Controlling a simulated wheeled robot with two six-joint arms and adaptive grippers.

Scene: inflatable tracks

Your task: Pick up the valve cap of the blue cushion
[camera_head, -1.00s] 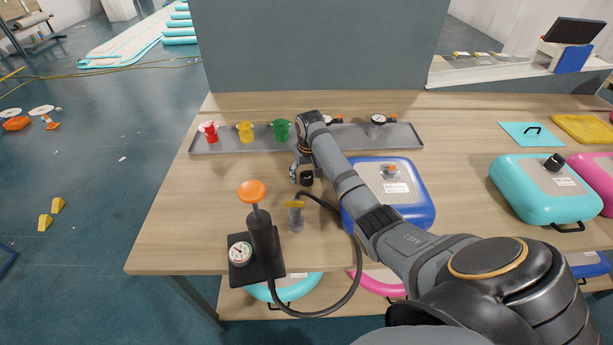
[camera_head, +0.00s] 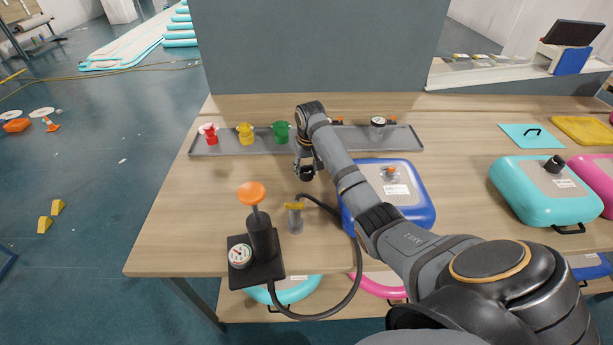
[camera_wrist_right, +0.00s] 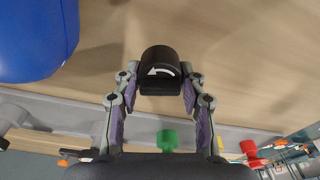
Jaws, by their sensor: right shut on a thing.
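The black valve cap (camera_head: 306,173), with a white curved arrow on it, is between the fingers of my right gripper (camera_head: 305,168). The wrist view shows the cap (camera_wrist_right: 160,72) held between both purple-padded fingers of the right gripper (camera_wrist_right: 158,92). I cannot tell whether it still touches the wooden table or is slightly above it. The blue cushion (camera_head: 412,203) lies on the table to the right of the cap, partly behind my right arm. My left gripper is out of view.
A grey tray (camera_head: 225,148) at the back holds red, yellow and green fittings and gauges. A pump (camera_head: 262,243) with orange knob, hose and brass-topped fitting (camera_head: 295,215) stands in front. A teal cushion (camera_head: 515,195) is at the right. The table's left part is clear.

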